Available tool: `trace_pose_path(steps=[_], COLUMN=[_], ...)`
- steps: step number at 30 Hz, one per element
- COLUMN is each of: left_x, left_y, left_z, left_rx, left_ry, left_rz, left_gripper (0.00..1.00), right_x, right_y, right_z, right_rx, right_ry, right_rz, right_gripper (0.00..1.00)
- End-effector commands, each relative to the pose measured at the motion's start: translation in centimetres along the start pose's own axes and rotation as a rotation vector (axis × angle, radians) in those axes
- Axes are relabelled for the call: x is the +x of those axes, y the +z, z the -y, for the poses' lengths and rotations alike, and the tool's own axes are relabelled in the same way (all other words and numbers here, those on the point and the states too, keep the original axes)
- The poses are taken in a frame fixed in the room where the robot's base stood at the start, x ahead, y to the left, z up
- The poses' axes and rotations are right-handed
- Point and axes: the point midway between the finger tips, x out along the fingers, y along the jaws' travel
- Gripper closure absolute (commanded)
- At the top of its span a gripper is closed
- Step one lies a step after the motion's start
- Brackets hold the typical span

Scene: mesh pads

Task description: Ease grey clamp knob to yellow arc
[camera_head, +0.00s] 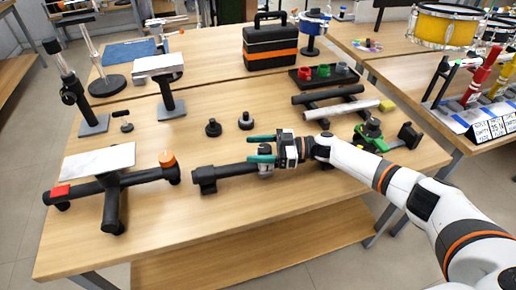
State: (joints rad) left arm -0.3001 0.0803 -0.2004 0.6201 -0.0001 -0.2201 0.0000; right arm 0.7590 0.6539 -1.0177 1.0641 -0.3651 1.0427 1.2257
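A grey clamp knob (265,170) sits on a black horizontal bar (228,171) near the front middle of the table. My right gripper (262,149), with two teal fingers, reaches in from the right at the knob. One finger is on the far side and one on the near side, and the near finger covers part of the knob. The fingers are apart, but I cannot tell whether they press on it. No yellow arc can be made out; the gripper and arm hide part of this area. My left gripper is not in view.
Two small black knobs (245,121) stand behind the bar. A stand with a grey plate (97,162) and an orange knob (167,158) is at left. A black toolbox (270,47) stands at the back. A green and black clamp (371,136) is beside my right arm.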

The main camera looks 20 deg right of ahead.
Motion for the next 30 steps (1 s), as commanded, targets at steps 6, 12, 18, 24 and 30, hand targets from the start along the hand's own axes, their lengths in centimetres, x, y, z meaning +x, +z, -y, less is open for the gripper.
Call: trace_pose_path(steps=[6,12,18,24,30], left_x=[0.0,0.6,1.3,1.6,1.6], left_y=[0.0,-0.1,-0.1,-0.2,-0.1], left_z=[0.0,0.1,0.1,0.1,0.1], left_rx=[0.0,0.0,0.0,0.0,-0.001], left_ry=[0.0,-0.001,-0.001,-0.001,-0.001], left_rz=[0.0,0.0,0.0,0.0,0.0], left_gripper=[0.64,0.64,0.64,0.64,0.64], right_x=[-0.1,-2.0,-5.4,-7.3,-7.5], right_y=[-0.1,-0.3,-0.3,-0.1,0.0], right_z=[0.0,0.1,0.0,0.1,0.0], right_rx=[0.0,0.0,0.0,0.0,0.0], right_ry=[-0.001,-0.004,-0.002,-0.001,0.0], right_rz=[-0.001,-0.003,-0.004,-0.001,0.0], right_gripper=[0.41,0.41,0.41,0.41,0.41])
